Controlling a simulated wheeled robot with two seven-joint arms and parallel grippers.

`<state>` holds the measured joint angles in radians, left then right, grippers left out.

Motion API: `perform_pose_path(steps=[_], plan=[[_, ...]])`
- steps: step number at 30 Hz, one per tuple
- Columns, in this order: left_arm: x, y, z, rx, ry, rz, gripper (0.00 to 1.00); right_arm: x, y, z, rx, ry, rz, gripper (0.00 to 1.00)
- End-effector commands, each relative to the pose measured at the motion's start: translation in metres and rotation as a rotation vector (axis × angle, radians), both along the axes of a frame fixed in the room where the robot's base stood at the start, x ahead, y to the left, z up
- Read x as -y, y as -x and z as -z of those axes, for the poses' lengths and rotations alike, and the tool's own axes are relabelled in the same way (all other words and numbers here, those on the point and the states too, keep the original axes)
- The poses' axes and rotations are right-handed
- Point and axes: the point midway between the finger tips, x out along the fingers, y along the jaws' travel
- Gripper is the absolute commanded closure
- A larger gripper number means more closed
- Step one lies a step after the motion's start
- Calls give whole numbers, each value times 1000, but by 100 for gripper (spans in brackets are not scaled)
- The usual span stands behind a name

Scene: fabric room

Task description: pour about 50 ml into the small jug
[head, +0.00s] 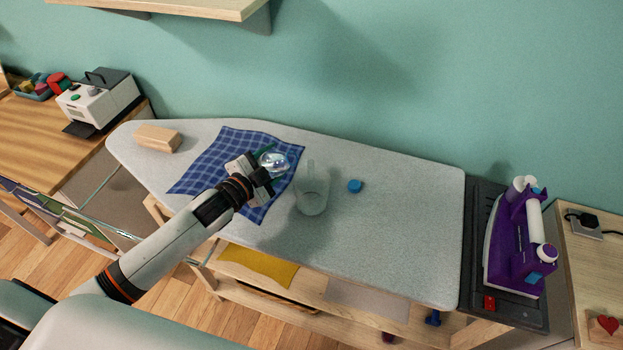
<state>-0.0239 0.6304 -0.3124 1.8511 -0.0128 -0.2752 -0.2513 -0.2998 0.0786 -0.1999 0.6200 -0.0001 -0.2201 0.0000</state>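A small clear jug (312,198) stands on the grey ironing board, just right of the blue checked cloth. It is see-through, so I cannot make out any liquid level in it. My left gripper (268,170) is over the cloth, left of the jug, and shut on a clear bottle (274,159). The bottle is apart from the jug in the picture; the gripper hides its lower part, and its tilt is hard to tell. A blue cap (355,186) lies on the board right of the jug. My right gripper is out of view.
The checked cloth (205,172) lies on the ironing board (400,235). A wooden block (157,139) sits at the board's left end. A purple iron (519,240) stands on a dark rest at the right. The board between cap and iron is clear. A shelf (170,8) hangs above.

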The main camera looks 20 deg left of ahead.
Motion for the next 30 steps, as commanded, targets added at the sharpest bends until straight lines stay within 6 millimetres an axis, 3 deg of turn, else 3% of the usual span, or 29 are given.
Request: perform_pose_path(steps=[15,22,30], plan=[[-12,-1,-11,29,-306,1,79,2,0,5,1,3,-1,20],[-14,-1,-10,34,-373,1,79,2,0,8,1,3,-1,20],[-11,-1,-17,38,-416,0,79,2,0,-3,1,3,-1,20]])
